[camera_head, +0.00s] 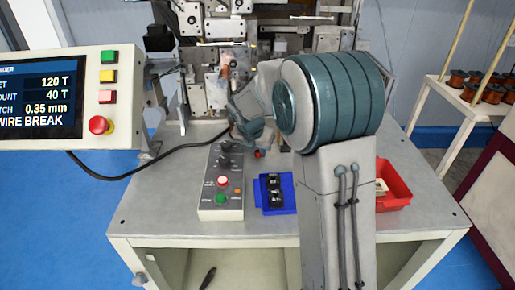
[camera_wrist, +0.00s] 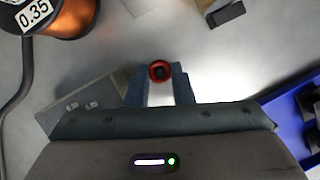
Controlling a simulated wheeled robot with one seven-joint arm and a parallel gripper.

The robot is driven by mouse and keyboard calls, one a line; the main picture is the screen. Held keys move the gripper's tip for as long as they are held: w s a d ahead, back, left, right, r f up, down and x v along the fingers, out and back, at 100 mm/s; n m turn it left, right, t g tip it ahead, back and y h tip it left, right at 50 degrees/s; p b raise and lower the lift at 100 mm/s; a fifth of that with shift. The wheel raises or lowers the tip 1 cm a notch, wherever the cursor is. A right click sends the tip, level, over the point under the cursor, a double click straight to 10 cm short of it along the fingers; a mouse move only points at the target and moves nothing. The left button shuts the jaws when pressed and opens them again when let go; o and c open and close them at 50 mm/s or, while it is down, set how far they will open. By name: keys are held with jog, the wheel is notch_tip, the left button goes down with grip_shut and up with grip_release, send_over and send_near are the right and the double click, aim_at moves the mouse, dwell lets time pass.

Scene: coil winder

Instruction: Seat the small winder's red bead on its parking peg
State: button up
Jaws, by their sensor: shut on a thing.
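The red bead (camera_wrist: 160,71), a ring with a dark centre, sits between the two fingertips of my gripper (camera_wrist: 160,76) in the wrist view. The fingers are shut on it, above the grey tabletop. In the head view a small red spot (camera_head: 259,153), which looks like the bead, shows just below my wrist; my arm hides most of the fingers. The winder (camera_head: 215,85) stands at the back of the table, partly covered by my arm. I cannot make out the parking peg for certain in either view.
A copper wire spool (camera_wrist: 65,18) labelled 0.35 is at the wrist view's upper left. A dark block (camera_wrist: 227,14) lies near its top. A control box (camera_head: 222,180), a blue tray (camera_head: 264,205) and a red bin (camera_head: 393,185) stand on the table. The screen (camera_head: 40,98) reads WIRE BREAK.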

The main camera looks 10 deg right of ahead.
jog(key=o, duration=1)
jog(key=shift+f, duration=0.1)
jog(key=shift+a+r, duration=0.15)
jog(key=shift+r, duration=0.2)
jog(key=v, duration=1.3)
jog(key=shift+s, duration=0.25)
